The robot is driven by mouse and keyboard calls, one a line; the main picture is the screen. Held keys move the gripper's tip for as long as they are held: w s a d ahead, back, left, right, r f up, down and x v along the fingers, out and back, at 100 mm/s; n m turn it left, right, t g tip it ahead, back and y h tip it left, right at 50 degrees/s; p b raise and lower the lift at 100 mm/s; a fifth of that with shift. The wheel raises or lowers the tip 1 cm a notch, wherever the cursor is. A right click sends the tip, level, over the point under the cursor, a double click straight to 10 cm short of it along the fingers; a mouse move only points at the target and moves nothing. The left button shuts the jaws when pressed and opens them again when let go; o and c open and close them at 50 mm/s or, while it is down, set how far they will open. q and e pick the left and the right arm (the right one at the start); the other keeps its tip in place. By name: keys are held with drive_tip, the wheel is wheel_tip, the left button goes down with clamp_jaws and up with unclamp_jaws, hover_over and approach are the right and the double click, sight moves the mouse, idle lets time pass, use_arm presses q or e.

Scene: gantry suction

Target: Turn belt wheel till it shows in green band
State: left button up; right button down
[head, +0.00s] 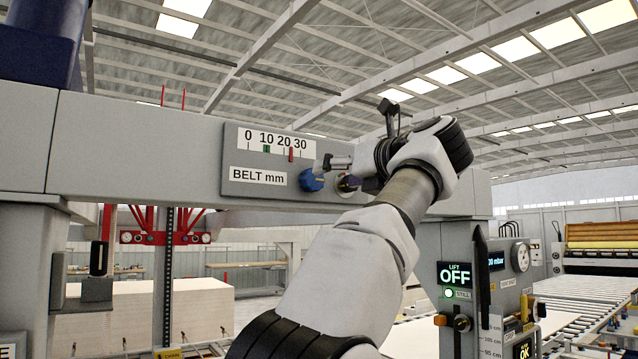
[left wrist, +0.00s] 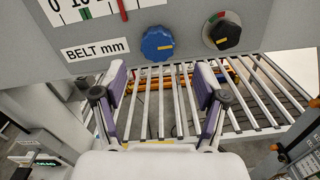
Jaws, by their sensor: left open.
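The grey panel marked BELT mm (head: 258,175) carries a white scale (head: 275,142) from 0 to 30. A green band (head: 266,149) sits near 10, and the red pointer (head: 291,154) stands right of it, between 20 and 30. The blue wheel (head: 311,181) sits below the scale, right of the label. My left gripper (head: 335,172) is close to the wheel. In the left wrist view its fingers (left wrist: 162,105) are spread and empty, with the blue wheel (left wrist: 158,43) above and beyond them, apart. My right gripper is not in view.
A black knob (left wrist: 226,33) with an orange mark sits right of the blue wheel. A roller conveyor (left wrist: 255,105) runs below the panel.

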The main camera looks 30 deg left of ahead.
sight(316, 179)
use_arm(q)
drive_tip(key=p+x, duration=0.1)
drive_tip(key=x, duration=0.4)
drive_tip(key=shift+a, duration=0.85)
drive_tip(key=shift+w+d, duration=0.15)
drive_tip(key=shift+d, duration=0.05)
drive_tip(key=shift+w, duration=0.1)
drive_tip(key=c, duration=1.1)
drive_tip(key=shift+c, duration=0.2)
